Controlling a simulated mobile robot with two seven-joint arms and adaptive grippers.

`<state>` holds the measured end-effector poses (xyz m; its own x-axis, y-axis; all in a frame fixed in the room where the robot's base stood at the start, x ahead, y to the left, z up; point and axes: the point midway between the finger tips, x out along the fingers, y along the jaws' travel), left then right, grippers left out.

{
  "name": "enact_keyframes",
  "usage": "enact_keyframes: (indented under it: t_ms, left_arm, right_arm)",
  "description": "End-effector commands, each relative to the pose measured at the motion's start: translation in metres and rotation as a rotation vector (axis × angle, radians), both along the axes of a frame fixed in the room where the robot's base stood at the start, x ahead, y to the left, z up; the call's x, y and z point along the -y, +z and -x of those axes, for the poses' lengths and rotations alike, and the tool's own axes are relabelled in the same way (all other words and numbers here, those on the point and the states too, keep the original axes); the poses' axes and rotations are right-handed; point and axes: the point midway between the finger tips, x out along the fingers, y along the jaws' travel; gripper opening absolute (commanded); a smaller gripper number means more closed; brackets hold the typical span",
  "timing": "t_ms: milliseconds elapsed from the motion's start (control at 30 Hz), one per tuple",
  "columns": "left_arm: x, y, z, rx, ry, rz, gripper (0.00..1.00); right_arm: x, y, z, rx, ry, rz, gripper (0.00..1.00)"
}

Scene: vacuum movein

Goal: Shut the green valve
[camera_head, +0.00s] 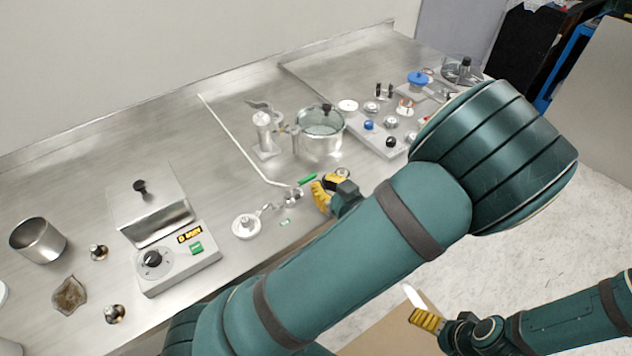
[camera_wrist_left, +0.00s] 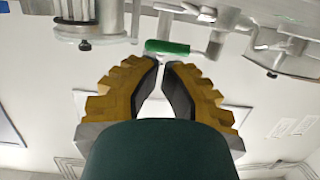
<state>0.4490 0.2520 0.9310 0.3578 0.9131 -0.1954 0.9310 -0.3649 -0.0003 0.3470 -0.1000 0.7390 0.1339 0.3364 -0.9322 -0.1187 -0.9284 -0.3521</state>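The green valve handle (camera_head: 307,179) is a short green bar on the metal pipework at the front of the steel bench. It also shows in the left wrist view (camera_wrist_left: 167,47), lying roughly crosswise just beyond my fingertips. My left gripper (camera_head: 318,190) has yellow fingers beside the handle's right end in the head view. In the wrist view its fingers (camera_wrist_left: 162,66) are parted by a narrow gap with nothing between them. I cannot tell whether a tip touches the handle. My right gripper (camera_head: 424,314) is low at the right, away from the bench, beside a small white piece; its opening is unclear.
A metal pot (camera_head: 320,133) stands behind the valve. A round white flange (camera_head: 246,227) lies left of it. A hotplate-like device (camera_head: 178,258) and a steel beaker (camera_head: 38,240) stand farther left. A knobbed panel (camera_head: 375,127) is at the back right. My left arm covers the bench's front edge.

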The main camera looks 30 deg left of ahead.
Motion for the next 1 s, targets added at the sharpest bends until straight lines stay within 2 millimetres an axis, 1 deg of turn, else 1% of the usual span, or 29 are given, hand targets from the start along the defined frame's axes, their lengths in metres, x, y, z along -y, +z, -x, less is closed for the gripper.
enact_keyframes:
  t_ms: [33,100,233,367,667,767,1000]
  left_arm:
    - [-0.008,-0.003,-0.002,0.000,0.003,0.000,0.00]
    - [-0.015,-0.005,-0.005,0.001,0.002,-0.001,0.00]
    - [-0.024,-0.006,-0.009,-0.001,0.001,0.001,0.00]
    - [-0.028,-0.006,-0.011,0.000,0.000,0.000,0.00]
    - [-0.028,-0.006,-0.011,0.000,0.000,0.000,0.00]
    - [-0.029,-0.005,-0.012,0.000,0.001,0.000,0.00]
    - [-0.041,-0.003,-0.020,0.000,0.002,0.000,0.00]
  right_arm:
    - [0.000,-0.004,-0.001,0.001,0.000,0.000,0.99]
    - [0.000,-0.006,-0.001,0.002,-0.001,0.000,0.99]
    - [0.000,-0.008,-0.002,0.004,-0.001,0.000,0.99]
    - [0.000,-0.008,-0.002,0.005,-0.001,0.001,0.99]
    - [0.000,-0.008,-0.002,0.005,-0.001,0.001,0.99]
    - [0.000,-0.004,-0.002,0.004,-0.001,0.000,0.99]
    - [0.000,0.014,0.002,-0.004,0.000,-0.001,0.99]
